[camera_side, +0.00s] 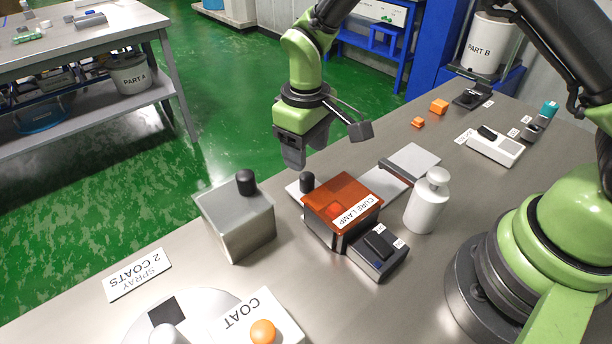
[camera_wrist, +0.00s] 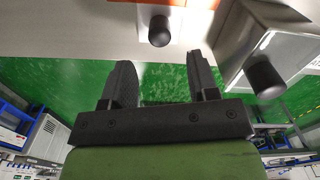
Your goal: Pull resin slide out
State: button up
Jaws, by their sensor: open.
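The slide is a pale flat plate (camera_side: 386,188) running under the orange cure lamp box (camera_side: 352,188). A black round knob (camera_side: 307,182) stands at its left end, outside the box. In the wrist view the knob (camera_wrist: 160,31) lies just beyond my fingertips, roughly centred between them. My gripper (camera_side: 293,160) is open and empty, above and slightly left of the knob in the side view. It does not appear to touch the knob. The wrist view shows both fingers of my gripper (camera_wrist: 160,64) spread apart. The slide's middle is hidden by the lamp box.
A grey metal box (camera_side: 236,222) with a black knob stands left of the lamp. A black switch box (camera_side: 378,251) sits in front of the lamp. A white bottle (camera_side: 428,200) stands to its right. Small orange cubes (camera_side: 439,106) lie farther back. The table edge runs behind the slide.

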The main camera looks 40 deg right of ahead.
aim_at(307, 175)
notch_tip(307, 175, down, 7)
dwell(0.3)
jog(key=shift+d, duration=0.1)
grip_shut()
